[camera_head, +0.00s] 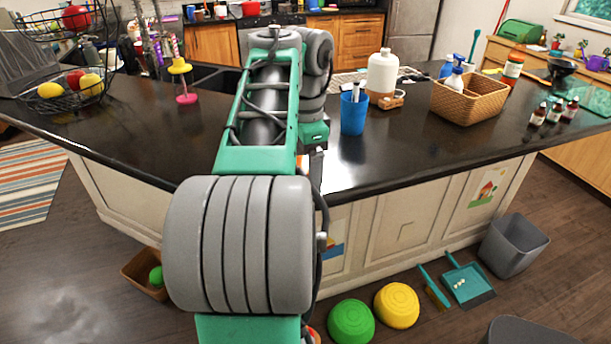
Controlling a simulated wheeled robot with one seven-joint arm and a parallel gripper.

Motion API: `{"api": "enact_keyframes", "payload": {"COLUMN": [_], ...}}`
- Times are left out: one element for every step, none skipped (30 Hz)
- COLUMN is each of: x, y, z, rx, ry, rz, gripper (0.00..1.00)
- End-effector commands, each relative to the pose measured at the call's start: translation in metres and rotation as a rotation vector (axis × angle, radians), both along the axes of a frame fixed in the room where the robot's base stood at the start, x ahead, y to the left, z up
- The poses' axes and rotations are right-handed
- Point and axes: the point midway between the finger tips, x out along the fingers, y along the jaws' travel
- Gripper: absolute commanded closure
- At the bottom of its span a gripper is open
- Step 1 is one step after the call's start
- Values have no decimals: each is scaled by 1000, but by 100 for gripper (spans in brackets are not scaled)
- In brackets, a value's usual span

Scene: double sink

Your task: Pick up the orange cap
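I cannot clearly make out a separate orange cap. An orange bottle with a white label (512,68) stands upright on the dark counter at the right, behind the wicker basket (468,98); its top looks orange-red, but it is too small to tell whether this is a loose cap. A small orange patch (314,335) also shows on the floor at the bottom, mostly hidden by my arm. My green and grey arm reaches up the middle of the view over the counter. My gripper is not visible, and the sink is largely hidden behind the arm.
A blue cup (354,112) and a large white bottle (382,75) stand just right of my arm. A yellow and pink stand (183,82) and wire fruit baskets (66,98) are left. Bowls (397,305), a dustpan (467,281) and a bin (514,245) sit on the floor.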

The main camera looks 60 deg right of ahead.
Motion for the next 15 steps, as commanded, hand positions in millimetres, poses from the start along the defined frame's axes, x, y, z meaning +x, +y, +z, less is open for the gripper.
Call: {"api": "enact_keyframes", "payload": {"x": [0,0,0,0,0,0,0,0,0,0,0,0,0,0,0], "y": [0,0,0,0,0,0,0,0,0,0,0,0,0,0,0], "z": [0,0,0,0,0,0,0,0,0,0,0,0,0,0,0], "rx": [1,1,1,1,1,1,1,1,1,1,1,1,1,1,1], "ry": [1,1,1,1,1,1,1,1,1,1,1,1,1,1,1], "rz": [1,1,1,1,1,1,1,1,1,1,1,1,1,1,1], "gripper": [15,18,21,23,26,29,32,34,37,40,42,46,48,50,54]}}
